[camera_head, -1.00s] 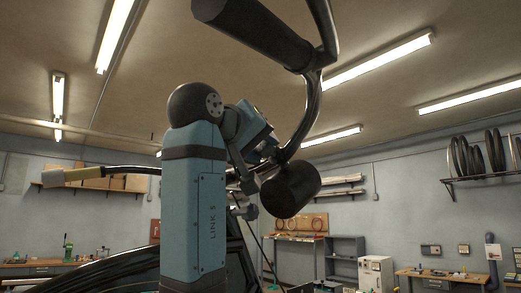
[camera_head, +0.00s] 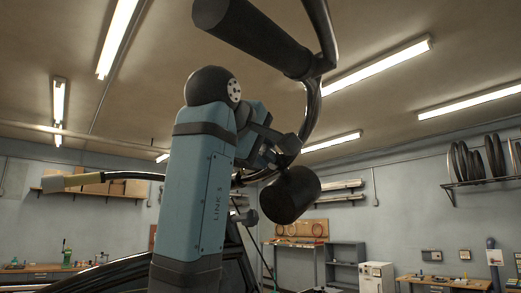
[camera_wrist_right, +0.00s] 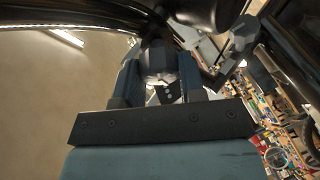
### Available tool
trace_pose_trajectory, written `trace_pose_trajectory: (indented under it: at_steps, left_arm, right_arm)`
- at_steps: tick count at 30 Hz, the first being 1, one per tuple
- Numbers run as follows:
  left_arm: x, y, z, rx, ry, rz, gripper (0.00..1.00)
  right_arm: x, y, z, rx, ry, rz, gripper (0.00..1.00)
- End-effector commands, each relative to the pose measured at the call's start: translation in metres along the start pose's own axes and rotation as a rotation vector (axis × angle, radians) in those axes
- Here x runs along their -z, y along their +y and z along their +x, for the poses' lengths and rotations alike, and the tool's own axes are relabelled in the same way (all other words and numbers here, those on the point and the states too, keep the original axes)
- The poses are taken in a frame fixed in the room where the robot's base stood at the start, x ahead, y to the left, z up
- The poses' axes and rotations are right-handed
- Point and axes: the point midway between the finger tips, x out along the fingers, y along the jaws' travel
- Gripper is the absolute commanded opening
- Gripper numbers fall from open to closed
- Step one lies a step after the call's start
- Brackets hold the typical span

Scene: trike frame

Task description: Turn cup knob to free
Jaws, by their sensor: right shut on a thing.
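My right gripper (camera_head: 272,150) is at the curved dark tube of the trike frame (camera_head: 312,105), partly hidden by my own blue arm. In the head view I cannot make out the knob clearly. The knob's marking and whether it stands at free cannot be read. My left gripper is not in view.
A black cylinder (camera_head: 290,194) on the frame hangs just below my right gripper. A long dark grip (camera_head: 252,36) is above it. A grey lever-like part (camera_wrist_right: 240,40) stands close to the right finger in the wrist view. Benches and shelves line the far walls.

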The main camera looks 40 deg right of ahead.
Motion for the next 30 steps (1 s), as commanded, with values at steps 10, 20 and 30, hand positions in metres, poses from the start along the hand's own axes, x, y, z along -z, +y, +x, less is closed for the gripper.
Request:
trace_pose_trajectory:
  at_steps: [10,20,30]
  left_arm:
    - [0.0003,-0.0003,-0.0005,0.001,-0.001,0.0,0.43]
    - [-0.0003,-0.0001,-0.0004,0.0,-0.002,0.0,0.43]
    - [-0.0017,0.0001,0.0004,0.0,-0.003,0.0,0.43]
  right_arm:
    - [0.0004,0.0019,-0.0008,0.006,0.001,-0.027,0.13]
    - [0.0003,0.0017,-0.0007,0.006,0.001,-0.026,0.6]
    - [0.0001,0.0003,-0.003,0.008,0.001,-0.026,0.63]
